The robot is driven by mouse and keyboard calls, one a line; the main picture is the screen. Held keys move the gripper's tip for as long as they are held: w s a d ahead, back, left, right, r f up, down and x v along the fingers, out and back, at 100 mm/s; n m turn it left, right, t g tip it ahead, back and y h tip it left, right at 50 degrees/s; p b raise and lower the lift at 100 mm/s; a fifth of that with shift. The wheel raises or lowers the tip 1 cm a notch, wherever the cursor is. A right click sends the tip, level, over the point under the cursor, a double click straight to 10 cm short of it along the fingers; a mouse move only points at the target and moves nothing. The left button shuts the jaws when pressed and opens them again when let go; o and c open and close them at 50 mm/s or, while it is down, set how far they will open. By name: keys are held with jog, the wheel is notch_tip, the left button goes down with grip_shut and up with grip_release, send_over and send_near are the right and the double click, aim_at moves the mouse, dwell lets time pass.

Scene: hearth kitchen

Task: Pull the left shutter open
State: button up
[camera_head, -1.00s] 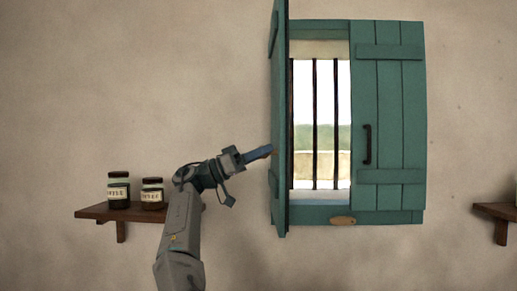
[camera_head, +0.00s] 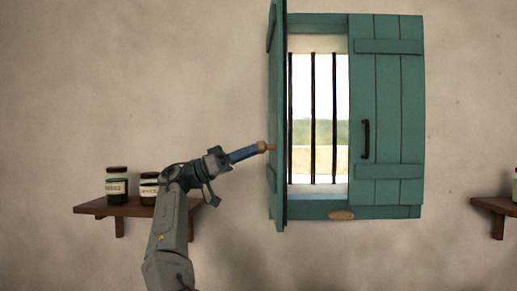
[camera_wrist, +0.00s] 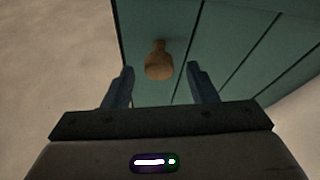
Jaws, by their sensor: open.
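The left shutter (camera_head: 278,100) is a teal plank panel swung out from the wall, seen nearly edge-on in the head view. Its planks (camera_wrist: 225,45) fill much of the wrist view. A tan wooden knob (camera_wrist: 159,62) stands out from the planks. In the head view a tan knob (camera_head: 262,147) shows at the tip of my gripper (camera_head: 250,152), left of the shutter's edge. In the wrist view my gripper (camera_wrist: 160,80) is open, with one finger on each side of the knob and a gap to both. The shutter's front face is mostly hidden in the head view.
The right shutter (camera_head: 387,115) lies flat over the window's right half, with a dark handle (camera_head: 366,139). Dark bars (camera_head: 313,120) cross the opening. A wooden shelf (camera_head: 122,210) with two jars stands at left. Another shelf (camera_head: 497,208) is at the right edge.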

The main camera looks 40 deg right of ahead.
jog(key=p+v, duration=0.2)
jog(key=v, duration=0.8)
jog(key=shift+w+a, duration=0.1)
jog(key=shift+a, duration=0.05)
